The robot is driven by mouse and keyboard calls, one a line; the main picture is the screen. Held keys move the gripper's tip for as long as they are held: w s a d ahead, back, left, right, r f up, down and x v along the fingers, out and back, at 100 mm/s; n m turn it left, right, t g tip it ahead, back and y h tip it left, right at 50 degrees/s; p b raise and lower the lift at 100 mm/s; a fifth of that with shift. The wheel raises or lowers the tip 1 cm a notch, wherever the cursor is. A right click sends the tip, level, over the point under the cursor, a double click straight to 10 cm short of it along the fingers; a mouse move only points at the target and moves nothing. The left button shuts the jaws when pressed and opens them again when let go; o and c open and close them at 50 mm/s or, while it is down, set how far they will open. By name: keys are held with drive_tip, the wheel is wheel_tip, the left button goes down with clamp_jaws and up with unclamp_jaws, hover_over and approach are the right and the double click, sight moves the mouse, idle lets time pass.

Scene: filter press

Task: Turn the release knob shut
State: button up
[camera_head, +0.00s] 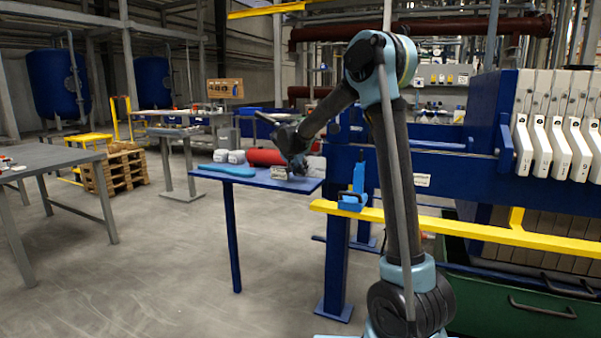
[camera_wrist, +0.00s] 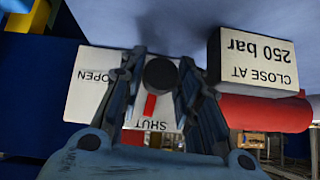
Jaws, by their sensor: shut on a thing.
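The release knob (camera_wrist: 160,72) is a dark round knob in front of a white label plate (camera_wrist: 88,98) marked OPEN and SHUT, upside down in the wrist view. A red pointer (camera_wrist: 150,106) reaches from the knob towards the word SHUT. My gripper (camera_wrist: 161,62) has one finger on each side of the knob and is shut on it. In the head view my gripper (camera_head: 293,163) is over the small blue table; the knob is too small or hidden to make out there.
A block reading "CLOSE AT 250 bar" (camera_wrist: 254,59) stands right beside the fingers. A red cylinder (camera_wrist: 262,113) lies behind it. On the blue table (camera_head: 262,180) are a light blue item (camera_head: 227,169) and white bundles. The blue press frame and yellow rail (camera_head: 450,226) stand close on the right.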

drive_tip(key=shift+h, duration=0.4)
idle(0.4)
drive_tip(key=o, duration=0.8)
drive_tip(key=shift+c, duration=0.2)
drive_tip(key=v, duration=1.1)
drive_tip(key=shift+s+r, duration=0.2)
drive_tip(key=shift+r, duration=0.15)
